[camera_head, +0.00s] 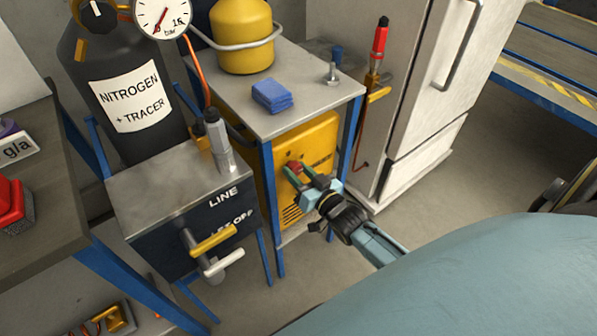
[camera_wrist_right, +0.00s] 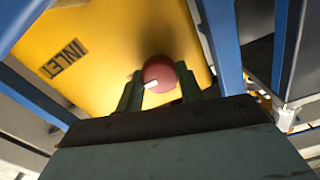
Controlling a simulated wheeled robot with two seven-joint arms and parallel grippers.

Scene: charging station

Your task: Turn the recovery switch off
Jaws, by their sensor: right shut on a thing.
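The recovery switch looks to be a red round knob with a white mark (camera_wrist_right: 159,75) on the front of the yellow machine (camera_wrist_right: 100,40). In the head view the knob (camera_head: 294,167) is partly hidden by my right gripper (camera_head: 299,176). My right gripper also shows in the wrist view (camera_wrist_right: 158,90), its two fingers on either side of the knob and shut on it. The white mark points to the lower left in the wrist view. The yellow machine (camera_head: 318,140) stands under the small metal-topped table. My left gripper is not in view.
The table (camera_head: 310,112) has blue legs close to the right gripper and holds a blue cloth stack (camera_head: 271,95) and a yellow tank (camera_head: 243,35). A box with yellow and white valve handles (camera_head: 214,240) stands at left. A white cabinet (camera_head: 425,90) stands to the right.

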